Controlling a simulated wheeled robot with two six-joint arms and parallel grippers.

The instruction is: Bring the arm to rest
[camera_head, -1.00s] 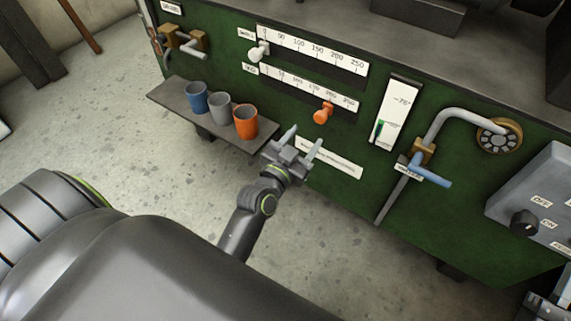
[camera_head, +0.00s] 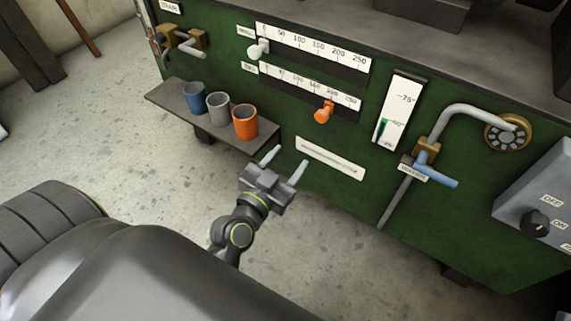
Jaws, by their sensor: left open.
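My left gripper (camera_head: 284,166) is open and empty, its two pale fingertips pointing up toward the green machine (camera_head: 330,215). It is low and in front of the panel, below the right end of the grey shelf (camera_head: 185,112), and appears apart from both. My left arm's wrist (camera_head: 240,232) shows below it, partly hidden by my own body. My right gripper is not in view.
The shelf holds a blue cup (camera_head: 194,98), a grey cup (camera_head: 218,107) and an orange cup (camera_head: 245,122). The panel carries a white slider knob (camera_head: 259,49), an orange slider knob (camera_head: 324,112) and a blue-handled tap (camera_head: 437,177).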

